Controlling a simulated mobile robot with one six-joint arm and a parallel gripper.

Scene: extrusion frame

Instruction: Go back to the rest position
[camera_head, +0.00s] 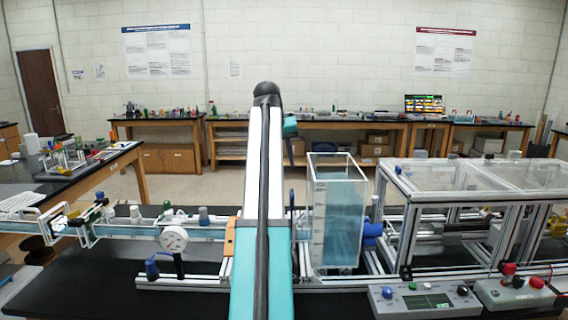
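My arm rises through the middle of the head view, with a white and teal link, a dark cable along it and a dark rounded joint at the top. Small teal and dark parts show just right of the upper link. I cannot make out my gripper or its fingers; the link may hide it. An aluminium extrusion frame (408,235) with clear panels stands to the right of my arm.
A clear tank of bluish water (338,215) stands close right of my arm. A control box with a screen (425,301) is at front right. Benches (330,123) line the back wall, with open floor before them.

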